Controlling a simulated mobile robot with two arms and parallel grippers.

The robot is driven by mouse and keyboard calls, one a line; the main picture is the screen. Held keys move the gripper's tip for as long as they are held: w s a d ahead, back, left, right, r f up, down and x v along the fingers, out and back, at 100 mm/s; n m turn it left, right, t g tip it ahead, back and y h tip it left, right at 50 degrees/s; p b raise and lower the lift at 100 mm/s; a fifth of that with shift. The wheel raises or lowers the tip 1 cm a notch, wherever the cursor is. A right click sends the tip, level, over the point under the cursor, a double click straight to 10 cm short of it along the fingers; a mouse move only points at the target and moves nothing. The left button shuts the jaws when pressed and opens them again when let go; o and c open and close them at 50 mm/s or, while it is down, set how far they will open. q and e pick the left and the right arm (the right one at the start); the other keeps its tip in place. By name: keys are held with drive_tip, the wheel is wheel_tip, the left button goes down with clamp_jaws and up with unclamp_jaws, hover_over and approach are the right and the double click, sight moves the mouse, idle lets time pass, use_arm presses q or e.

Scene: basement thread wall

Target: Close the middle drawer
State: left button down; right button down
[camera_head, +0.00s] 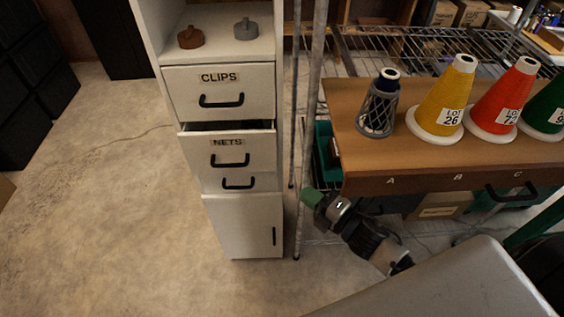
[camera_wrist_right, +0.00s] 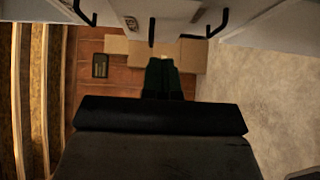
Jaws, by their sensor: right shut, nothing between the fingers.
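The middle drawer (camera_head: 204,163), labelled NETS, is in the white cabinet in the head view. It stands partly out, with a dark gap above its front edge. Its black handle (camera_head: 230,162) is below the label. My right gripper (camera_head: 310,195) has green fingertips. It is shut and empty, to the right of the cabinet and apart from the drawer in the picture. In the right wrist view its dark green fingers (camera_wrist_right: 161,76) are together, below pale fronts with black handles; which drawer these belong to is unclear. My left gripper is not in view.
The CLIPS drawer (camera_head: 188,88) above looks shut. A lower handle (camera_head: 238,184) and a cabinet door (camera_head: 238,225) are below. Metal posts (camera_head: 306,130) stand just right of the cabinet. A wooden table (camera_head: 365,160) with thread cones is at right.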

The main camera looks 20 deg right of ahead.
drive_tip(key=p, duration=0.2)
approach(272, 157)
drive_tip(key=w+a, duration=0.2)
drive_tip(key=a, duration=0.2)
drive_tip(key=shift+w+d, duration=0.25)
drive_tip(key=shift+w, duration=0.9)
drive_tip(key=shift+w+d+f, duration=0.1)
drive_tip(key=shift+w+d, duration=0.15)
drive_tip(key=shift+w, duration=0.45)
drive_tip(key=shift+w+d+b, duration=0.2)
drive_tip(key=shift+w+b, duration=0.05)
drive_tip(key=shift+w, duration=0.35)
drive_tip(key=shift+w+d+b, duration=0.2)
drive_tip(key=shift+w+b, duration=0.05)
drive_tip(key=shift+w, duration=0.4)
drive_tip(key=shift+s, duration=0.15)
